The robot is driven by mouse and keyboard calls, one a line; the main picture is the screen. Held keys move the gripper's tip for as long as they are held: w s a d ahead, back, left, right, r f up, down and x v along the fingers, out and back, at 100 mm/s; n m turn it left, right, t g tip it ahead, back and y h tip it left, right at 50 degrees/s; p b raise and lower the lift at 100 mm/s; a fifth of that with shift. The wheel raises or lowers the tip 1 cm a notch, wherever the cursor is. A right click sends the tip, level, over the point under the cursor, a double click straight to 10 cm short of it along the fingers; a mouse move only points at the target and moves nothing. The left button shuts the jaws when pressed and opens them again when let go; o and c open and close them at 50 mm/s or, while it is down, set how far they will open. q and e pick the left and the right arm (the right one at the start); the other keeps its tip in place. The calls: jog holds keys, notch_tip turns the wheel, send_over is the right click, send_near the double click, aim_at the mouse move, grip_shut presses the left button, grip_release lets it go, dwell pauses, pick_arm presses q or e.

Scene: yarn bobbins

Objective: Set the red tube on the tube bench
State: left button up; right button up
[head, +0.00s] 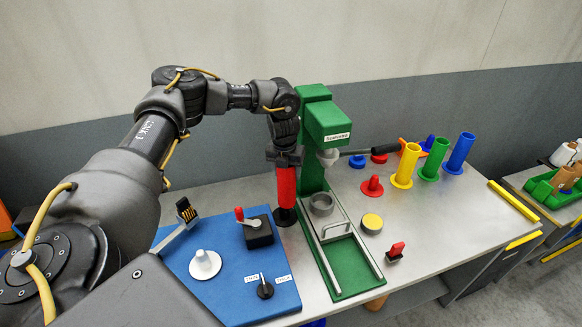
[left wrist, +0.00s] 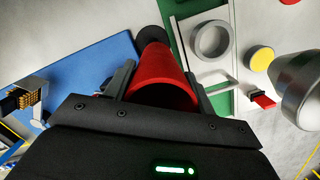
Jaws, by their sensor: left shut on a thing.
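The red tube (head: 285,185) hangs upright in my left gripper (head: 285,157), between the blue mat and the green press. In the left wrist view the red tube (left wrist: 162,82) sits between the two fingers of my left gripper (left wrist: 162,76), which are shut on it. A black round piece (head: 285,216) is at its lower end; I cannot tell whether it touches the grey bench top (head: 440,205). Yellow (head: 405,165), green (head: 434,158) and blue (head: 461,152) tubes stand on the bench at the right. My right gripper is not in view.
The green press (head: 322,120) with its lever stands just right of the held tube. The blue mat (head: 225,292) carries a black box with a red lever (head: 258,232), a white cone (head: 205,264) and a knob. A red peg base (head: 372,187) stands left of the yellow tube.

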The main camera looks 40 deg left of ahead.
pick_arm(q)
jog(key=shift+n, duration=0.5)
jog(key=shift+w+a+f+b, duration=0.1)
jog(key=shift+a+f+b, duration=0.15)
jog(key=shift+f+b, duration=0.7)
jog(key=shift+s+a+f+b, duration=0.1)
jog(key=shift+a+f+b, duration=0.2)
jog(key=shift+f, duration=1.35)
jog(key=shift+w+a+f+b, duration=0.15)
jog(key=shift+f+b, duration=0.45)
jog(key=shift+f, duration=0.95)
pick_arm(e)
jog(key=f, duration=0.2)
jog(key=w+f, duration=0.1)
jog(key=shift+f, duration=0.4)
pick_arm(q)
jog(key=shift+f, duration=0.3)
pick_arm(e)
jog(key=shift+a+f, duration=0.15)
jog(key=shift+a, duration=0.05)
pick_arm(q)
jog(key=o, duration=1.4)
